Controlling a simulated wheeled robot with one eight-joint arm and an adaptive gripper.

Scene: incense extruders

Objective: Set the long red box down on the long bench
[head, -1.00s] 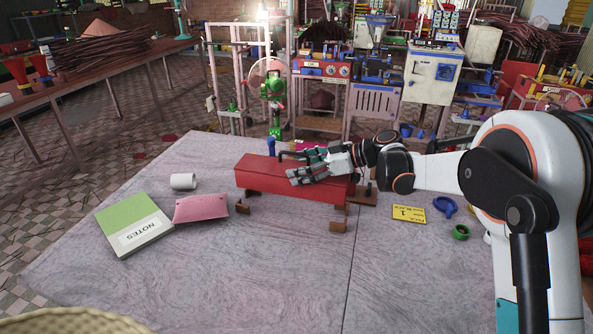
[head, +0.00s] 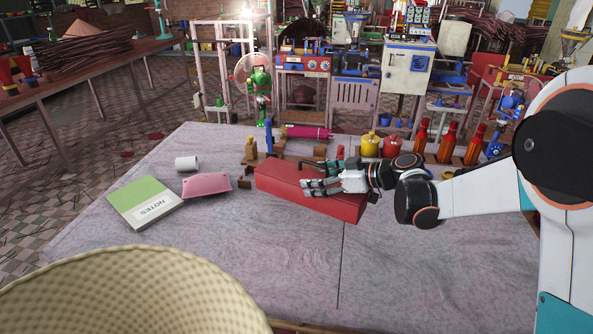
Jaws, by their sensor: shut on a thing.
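The long red box (head: 285,178) is in the middle of the head view, over the grey table (head: 240,250). My gripper (head: 318,187) comes from the right and is shut on the box, across its top and near side. The fingers hide part of the box. Whether its underside is clear of the tabletop is hard to tell. A long brown bench (head: 110,64) stands at the upper left, apart from the grey table, with bundles of dark sticks on it.
A green notebook (head: 145,203), a pink pouch (head: 207,184) and a white roll (head: 187,163) lie left of the box. Red bottles (head: 446,143) and yellow and red pots stand behind right. A woven basket (head: 130,296) fills the lower left. The table's front middle is clear.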

